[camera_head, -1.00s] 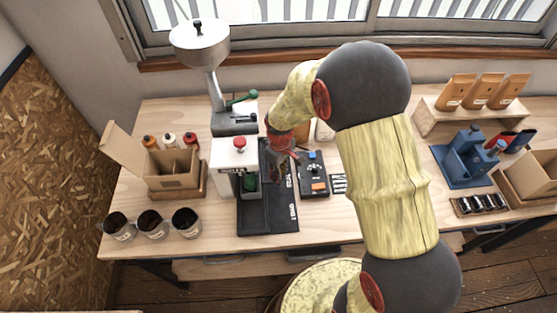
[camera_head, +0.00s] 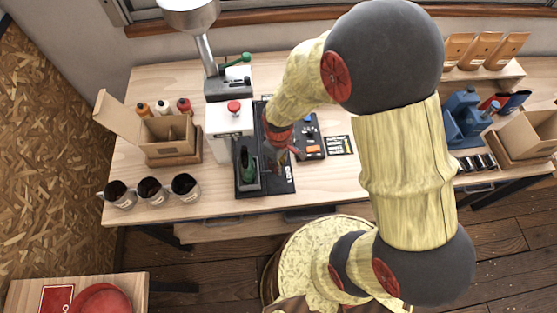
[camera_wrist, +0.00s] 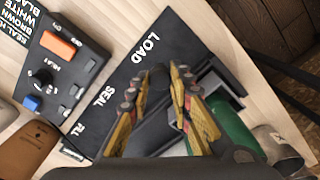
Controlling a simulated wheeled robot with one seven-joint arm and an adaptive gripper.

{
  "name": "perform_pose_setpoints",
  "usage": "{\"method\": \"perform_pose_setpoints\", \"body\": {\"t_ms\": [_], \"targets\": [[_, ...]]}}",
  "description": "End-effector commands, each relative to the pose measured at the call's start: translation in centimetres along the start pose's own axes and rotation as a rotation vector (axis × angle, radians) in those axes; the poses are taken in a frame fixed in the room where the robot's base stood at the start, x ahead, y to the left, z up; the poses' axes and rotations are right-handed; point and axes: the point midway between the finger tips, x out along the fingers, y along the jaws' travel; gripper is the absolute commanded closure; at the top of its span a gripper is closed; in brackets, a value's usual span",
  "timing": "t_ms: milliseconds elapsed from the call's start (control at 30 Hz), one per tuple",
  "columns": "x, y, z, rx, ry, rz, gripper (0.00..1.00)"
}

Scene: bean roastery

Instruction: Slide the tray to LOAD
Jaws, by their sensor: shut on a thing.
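The dark tray (camera_head: 248,186) stands on the black base (camera_head: 278,186) near its front edge, in front of the white sealing machine (camera_head: 229,118). A green item (camera_wrist: 232,128) sits in the tray. My gripper (camera_wrist: 160,88) is shut on the tray's black handle, with the fingers on either side of it. The handle is beside the LOAD label (camera_wrist: 146,48); the SEAL label (camera_wrist: 103,95) and the third label (camera_wrist: 78,131) lie farther along the base. In the head view my gripper (camera_head: 281,153) is at the tray's right, its fingertips hard to make out.
A control panel (camera_head: 309,146) with buttons lies right of the base. Several dark cups (camera_head: 152,190) and an open cardboard box (camera_head: 170,140) stand to the left. A hopper (camera_head: 190,12) rises behind. Blue equipment (camera_head: 464,118) stands at the right.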

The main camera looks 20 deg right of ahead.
Motion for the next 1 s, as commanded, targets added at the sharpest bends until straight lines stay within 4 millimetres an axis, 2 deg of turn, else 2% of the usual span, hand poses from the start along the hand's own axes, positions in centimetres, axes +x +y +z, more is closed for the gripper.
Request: {"method": "perform_pose_setpoints", "body": {"t_ms": [267, 300, 600, 1000], "targets": [[0.14, -0.31, 0.41, 0.001, -0.01, -0.006, 1.0], [0.15, -0.32, 0.43, 0.001, -0.01, -0.006, 0.78], [0.12, -0.22, 0.31, 0.001, -0.008, -0.005, 0.61], [-0.47, -0.11, 0.12, 0.0, -0.003, -0.002, 0.6]]}}
